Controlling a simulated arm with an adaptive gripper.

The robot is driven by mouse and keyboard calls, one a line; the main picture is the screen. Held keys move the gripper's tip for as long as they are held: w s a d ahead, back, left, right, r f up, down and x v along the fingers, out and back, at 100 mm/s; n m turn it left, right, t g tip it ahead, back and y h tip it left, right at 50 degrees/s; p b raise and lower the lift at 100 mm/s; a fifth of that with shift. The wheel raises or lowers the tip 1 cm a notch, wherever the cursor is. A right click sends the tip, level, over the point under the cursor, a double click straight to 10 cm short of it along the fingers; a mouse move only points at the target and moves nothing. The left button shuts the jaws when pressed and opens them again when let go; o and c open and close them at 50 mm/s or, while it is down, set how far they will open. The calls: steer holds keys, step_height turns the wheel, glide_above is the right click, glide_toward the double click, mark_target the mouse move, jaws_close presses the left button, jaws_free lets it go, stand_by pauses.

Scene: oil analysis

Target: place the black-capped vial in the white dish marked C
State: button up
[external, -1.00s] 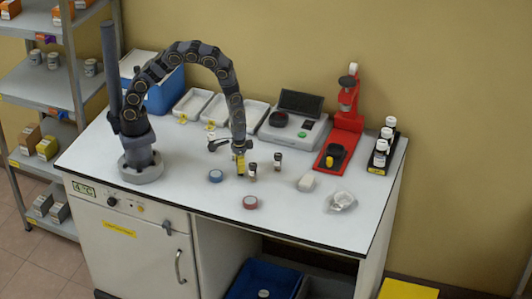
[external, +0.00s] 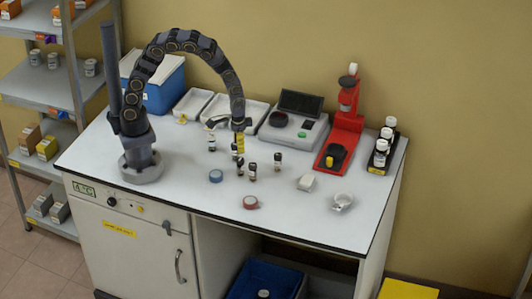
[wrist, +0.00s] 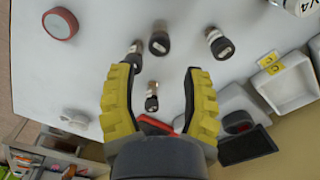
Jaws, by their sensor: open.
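My gripper (external: 240,146) is above the table, with its yellow fingers pointing down. In the wrist view its fingers (wrist: 161,76) are spread, with nothing held between them. Several small dark-topped vials stand below: one at the back left (external: 211,142), one in the middle (external: 240,166), one in front (external: 252,172) and one on the right (external: 278,162). They also show in the wrist view; the middle one (wrist: 158,43) looks darkest. A white dish with yellow labels (wrist: 290,100) lies right in the wrist view; one small mark looks like C.
White trays (external: 193,119) line the back of the table beside a blue bin (external: 165,98). A balance (external: 284,139) and a red stand (external: 340,140) are at the back right.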

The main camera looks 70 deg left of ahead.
mark_target(240, 159)
step_height(240, 159, up, 3)
steer(key=s+a+r+n+g, duration=0.2)
steer(key=s+a+r, duration=1.3)
steer(key=s, duration=0.4)
steer(key=shift+a+r, duration=0.25)
steer(key=shift+a, duration=0.2)
steer(key=shift+s+a+r, duration=0.1)
steer(key=shift+s+a, duration=0.05)
steer(key=shift+s, duration=0.4)
steer(key=shift+c, duration=0.8)
